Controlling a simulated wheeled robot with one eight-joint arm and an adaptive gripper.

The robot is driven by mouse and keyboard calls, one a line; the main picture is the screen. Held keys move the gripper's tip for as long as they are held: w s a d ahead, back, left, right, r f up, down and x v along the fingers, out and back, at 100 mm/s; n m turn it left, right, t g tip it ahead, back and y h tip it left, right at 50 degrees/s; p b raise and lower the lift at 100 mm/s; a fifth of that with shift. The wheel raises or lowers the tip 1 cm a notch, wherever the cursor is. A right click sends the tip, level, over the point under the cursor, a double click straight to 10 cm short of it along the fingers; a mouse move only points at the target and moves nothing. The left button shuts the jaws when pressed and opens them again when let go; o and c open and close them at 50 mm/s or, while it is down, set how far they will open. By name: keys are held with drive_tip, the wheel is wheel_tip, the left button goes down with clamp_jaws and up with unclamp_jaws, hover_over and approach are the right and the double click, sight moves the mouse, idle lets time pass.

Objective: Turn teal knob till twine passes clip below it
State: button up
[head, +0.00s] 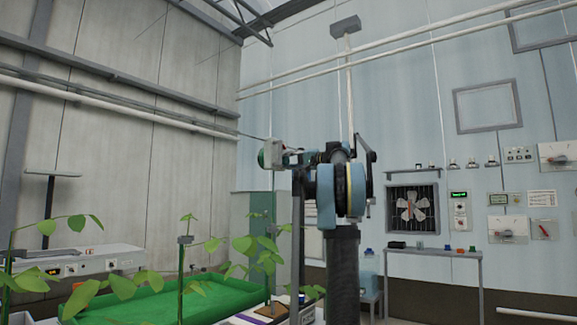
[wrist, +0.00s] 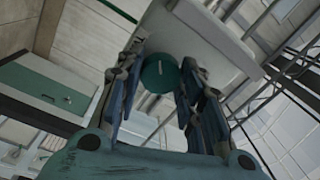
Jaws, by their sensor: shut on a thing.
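The teal knob (wrist: 158,75) is a round disc with a short light mark, on a pale box (wrist: 205,38) in the wrist view. My gripper (wrist: 162,80) has its blue-padded fingers on both sides of the knob and is shut on it. A small grey clip-like piece (head: 184,240) sits on a plant stem well below and to the left. I cannot make out the twine clearly.
Leafy plants (head: 262,255) and a green tray (head: 160,305) stand below my arm. A bench with a device (head: 80,262) is at left. A table (head: 435,252) with small coloured items and a wall fan (head: 412,208) are at right. Pipes cross the walls.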

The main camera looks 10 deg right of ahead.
drive_tip(key=shift+d+f, duration=0.1)
drive_tip(key=shift+f, duration=0.05)
drive_tip(key=o, duration=0.8)
drive_tip(key=shift+w, duration=0.1)
drive_tip(key=shift+s+d, duration=0.2)
drive_tip(key=shift+s, duration=0.05)
drive_tip(key=v, duration=1.1)
drive_tip(key=shift+d, duration=0.15)
drive_tip(key=shift+f, duration=0.1)
